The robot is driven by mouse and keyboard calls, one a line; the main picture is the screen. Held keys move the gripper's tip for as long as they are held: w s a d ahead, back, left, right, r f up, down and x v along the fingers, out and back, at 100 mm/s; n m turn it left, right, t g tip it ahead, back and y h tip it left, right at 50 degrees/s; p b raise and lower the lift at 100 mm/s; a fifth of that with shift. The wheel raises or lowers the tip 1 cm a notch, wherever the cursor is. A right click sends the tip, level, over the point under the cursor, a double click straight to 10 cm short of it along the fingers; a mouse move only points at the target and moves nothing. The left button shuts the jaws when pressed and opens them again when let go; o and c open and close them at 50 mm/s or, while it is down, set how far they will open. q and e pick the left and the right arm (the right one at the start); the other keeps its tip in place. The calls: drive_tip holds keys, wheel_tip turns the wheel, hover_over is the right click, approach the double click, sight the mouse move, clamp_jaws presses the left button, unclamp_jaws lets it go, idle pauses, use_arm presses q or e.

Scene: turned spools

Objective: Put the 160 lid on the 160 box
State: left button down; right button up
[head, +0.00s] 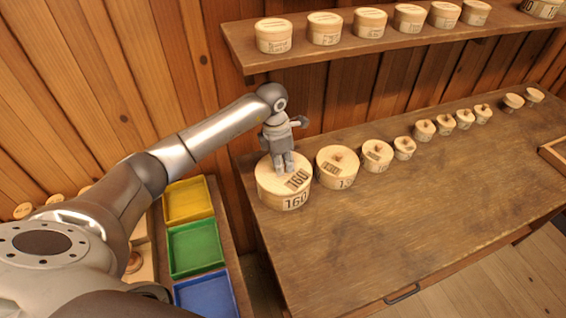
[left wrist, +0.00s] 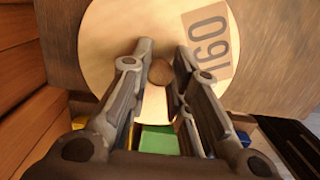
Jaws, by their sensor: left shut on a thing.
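The 160 box (head: 270,197) is a round pale wooden box at the left end of the workbench, with 160 on its front. The round 160 lid (head: 268,172), marked 160 on top, lies over the box's mouth. I cannot tell whether it is fully seated. My left gripper (head: 285,171) points down at the lid's middle. In the left wrist view the gripper (left wrist: 160,85) is shut on the lid's round brown knob (left wrist: 160,71), and the lid (left wrist: 115,35) fills the upper middle. The fingers hide the knob in the head view. My right gripper is out of view.
A lidded box (head: 337,170) stands close to the right, followed by a row of smaller ones. A shelf (head: 300,56) with round boxes hangs above. Yellow (head: 188,201), green (head: 195,248) and blue (head: 206,295) trays lie left of the workbench (head: 400,220), whose front is clear.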

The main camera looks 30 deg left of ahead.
use_arm(q)
drive_tip(key=shift+f+b, duration=0.2)
drive_tip(key=shift+b, duration=0.15)
idle(0.3)
drive_tip(key=c, duration=1.3)
unclamp_jaws()
drive_tip(key=shift+o, duration=0.6)
drive_tip(key=o, duration=0.3)
drive_tip(key=shift+r, duration=0.2)
drive_tip(key=shift+r+p, duration=0.4)
drive_tip(key=shift+r, duration=0.1)
drive_tip(key=shift+r, duration=0.2)
